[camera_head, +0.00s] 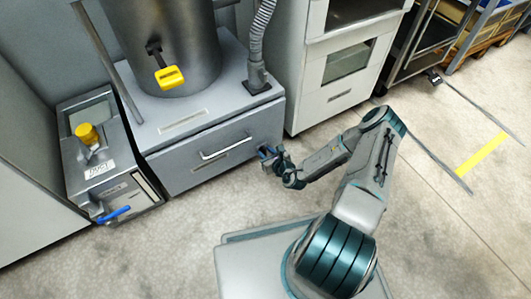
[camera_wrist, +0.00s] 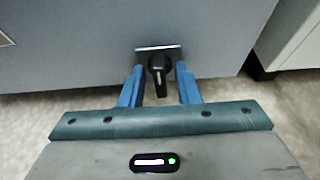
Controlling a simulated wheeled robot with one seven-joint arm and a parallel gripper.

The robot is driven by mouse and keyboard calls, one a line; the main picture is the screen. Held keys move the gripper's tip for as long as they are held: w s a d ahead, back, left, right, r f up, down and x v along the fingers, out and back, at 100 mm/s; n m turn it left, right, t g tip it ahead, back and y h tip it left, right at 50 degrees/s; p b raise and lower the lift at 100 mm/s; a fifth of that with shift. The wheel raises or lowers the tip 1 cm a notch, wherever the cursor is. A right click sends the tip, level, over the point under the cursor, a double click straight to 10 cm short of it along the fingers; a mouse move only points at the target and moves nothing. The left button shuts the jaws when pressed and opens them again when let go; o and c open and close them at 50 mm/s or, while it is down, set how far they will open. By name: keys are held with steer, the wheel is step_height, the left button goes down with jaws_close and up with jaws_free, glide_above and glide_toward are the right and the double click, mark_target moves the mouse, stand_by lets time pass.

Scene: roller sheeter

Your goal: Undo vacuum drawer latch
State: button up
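The vacuum drawer (camera_head: 215,158) is a grey front with a silver bar handle (camera_head: 227,148), below the large metal cylinder, and it looks shut. In the wrist view, its latch (camera_wrist: 158,68) is a black knob on a small light plate (camera_wrist: 158,48) on the grey front (camera_wrist: 90,62). My gripper (camera_wrist: 160,88) has its two blue fingers apart, one on each side of the black knob. I cannot tell whether either finger touches it. In the head view, my gripper (camera_head: 268,154) is at the drawer's right end and hides the latch.
A small grey unit (camera_head: 100,165) with a yellow knob (camera_head: 88,134) and a blue lever (camera_head: 114,214) stands left of the drawer. A yellow handle (camera_head: 169,76) sticks out from the cylinder (camera_head: 160,40). A white cabinet (camera_head: 345,95) stands to the right. The floor in front is clear.

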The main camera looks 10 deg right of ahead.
steer(key=c, duration=0.4)
steer(key=shift+d+m, duration=0.1)
steer(key=shift+m, duration=0.2)
steer(key=m+y, duration=0.2)
steer(key=m, duration=0.2)
steer(key=f+m+y+b, duration=0.1)
steer(key=m+y, duration=0.2)
steer(key=m, duration=0.1)
steer(key=d+m+y, duration=0.1)
steer(key=m+y, duration=0.1)
steer(key=m, duration=0.2)
steer(key=shift+w+f+m+t, duration=0.15)
steer(key=shift+m+t, duration=0.25)
stand_by(0.6)
steer(key=o, duration=0.6)
steer(key=shift+o, duration=0.2)
